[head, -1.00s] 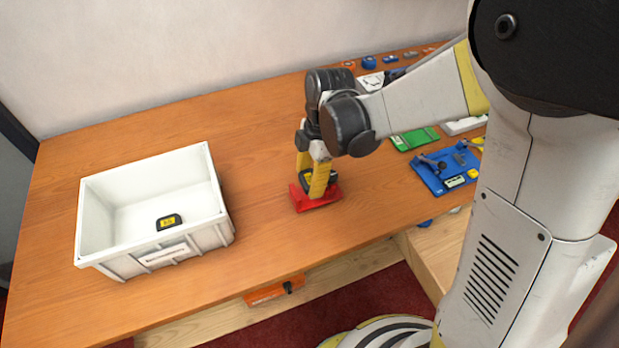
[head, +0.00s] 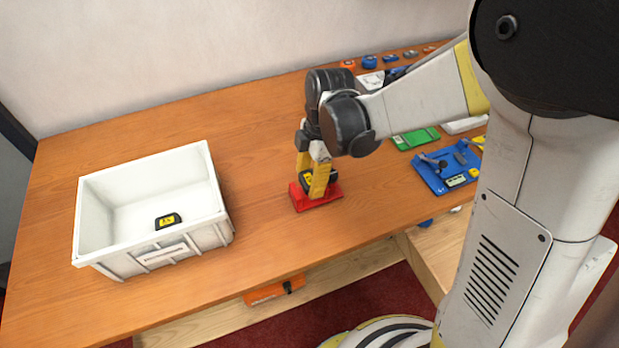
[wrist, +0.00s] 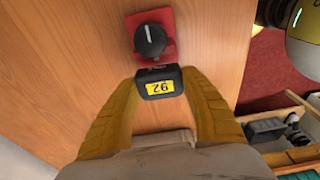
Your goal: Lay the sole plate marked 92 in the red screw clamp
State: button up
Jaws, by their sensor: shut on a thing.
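The sole plate marked 92 (wrist: 160,84) is black with a yellow label, which reads upside down in the wrist view. My gripper (wrist: 158,92) is shut on it, one yellow finger on each side. The red screw clamp (wrist: 168,50) has a dark round knob with a white line and lies just beyond the plate. In the head view my gripper (head: 312,185) points down at the red clamp (head: 318,202), with the dark plate (head: 306,177) between the fingers. The plate is at or just over the clamp. I cannot tell whether it touches it.
A white crate (head: 88,215) at the left holds another black piece with a yellow label (head: 168,221). A blue fixture board (head: 430,180) and a green board (head: 412,140) lie to the right. Several small parts line the back edge. The wooden bench between crate and clamp is clear.

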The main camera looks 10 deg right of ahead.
jog(key=shift+f, duration=0.1)
jog(key=o, duration=1.6)
notch_tip(320, 180, up, 12)
jog(key=p, duration=0.8)
jog(key=shift+f, duration=0.25)
jog(key=s+d+r+m+t+b, duration=0.1)
jog(key=s+d+r+m+t, duration=0.1)
jog(key=m, duration=0.5)
jog(key=s+d+r+m+t+h+b, duration=0.1)
jog(key=s+d+r+m+t, duration=0.1)
jog(key=s+d+m, duration=0.3)
jog(key=s+d+r+m+t+b, duration=0.2)
jog(key=d+m, duration=0.4)
jog(key=m, duration=0.3)
jog(key=shift+s+d+r+t+h, duration=0.2)
jog(key=shift+s+r+t, duration=0.1)
jog(key=shift+s+t, duration=0.15)
jog(key=shift+s+d+r+t+h, duration=0.1)
jog(key=shift+s+r+t+h, duration=0.15)
jog(key=shift+s+t, duration=0.15)
